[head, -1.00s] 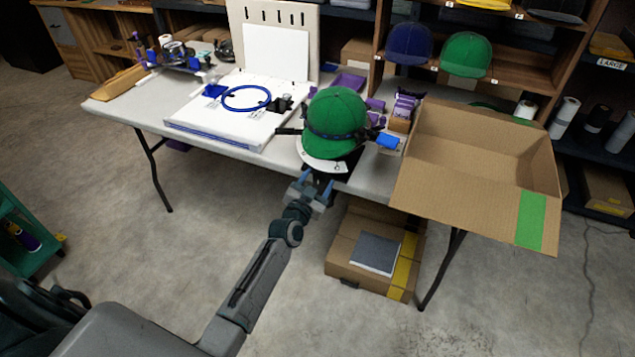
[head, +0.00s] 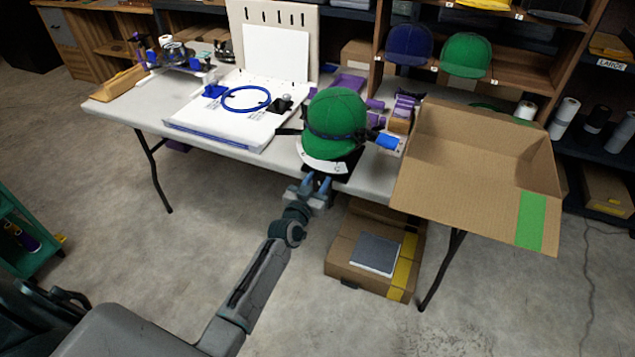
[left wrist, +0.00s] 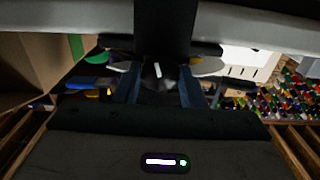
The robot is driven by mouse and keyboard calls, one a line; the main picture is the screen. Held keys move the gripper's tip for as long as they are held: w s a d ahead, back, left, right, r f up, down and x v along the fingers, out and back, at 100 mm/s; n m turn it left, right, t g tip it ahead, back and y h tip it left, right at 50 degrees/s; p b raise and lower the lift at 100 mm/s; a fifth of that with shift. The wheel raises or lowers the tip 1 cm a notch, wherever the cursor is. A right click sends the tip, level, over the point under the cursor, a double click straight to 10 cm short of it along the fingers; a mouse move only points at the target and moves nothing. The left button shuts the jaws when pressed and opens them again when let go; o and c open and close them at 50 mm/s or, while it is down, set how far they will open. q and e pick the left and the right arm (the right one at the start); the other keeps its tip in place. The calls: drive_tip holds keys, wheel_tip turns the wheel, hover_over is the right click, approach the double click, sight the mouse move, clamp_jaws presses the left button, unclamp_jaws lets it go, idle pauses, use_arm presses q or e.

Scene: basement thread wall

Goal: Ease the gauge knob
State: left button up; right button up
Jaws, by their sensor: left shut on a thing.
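A green cap (head: 337,112) sits on the cap gauge at the table's front edge, with a dark band around it. A white curved scale plate (head: 322,164) lies in front of the cap. My left gripper (head: 317,183) is just in front of this plate, at the table edge. In the left wrist view, its two blue fingers stand on either side of a dark knob (left wrist: 158,76) with a white mark, and the gripper is shut on it. In the head view the knob is mostly hidden by the fingers. My right gripper is not in view.
An open cardboard box (head: 480,160) stands right of the gauge. A blue ring (head: 246,98) lies on a white board to the left. A blue-ended clamp part (head: 387,141) juts out right of the cap. A closed box (head: 345,262) sits on the floor below.

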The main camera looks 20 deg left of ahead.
use_arm(q)
drive_tip(key=n, duration=0.2)
drive_tip(key=shift+n, duration=0.4)
drive_tip(key=n, duration=0.3)
drive_tip(key=shift+n, duration=0.3)
drive_tip(key=n, duration=0.4)
drive_tip(key=shift+a, duration=0.1)
drive_tip(key=shift+n, duration=1.4)
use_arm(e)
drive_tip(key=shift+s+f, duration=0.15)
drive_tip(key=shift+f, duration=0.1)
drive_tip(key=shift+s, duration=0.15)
use_arm(q)
drive_tip(key=o, duration=1)
drive_tip(key=shift+f, duration=0.1)
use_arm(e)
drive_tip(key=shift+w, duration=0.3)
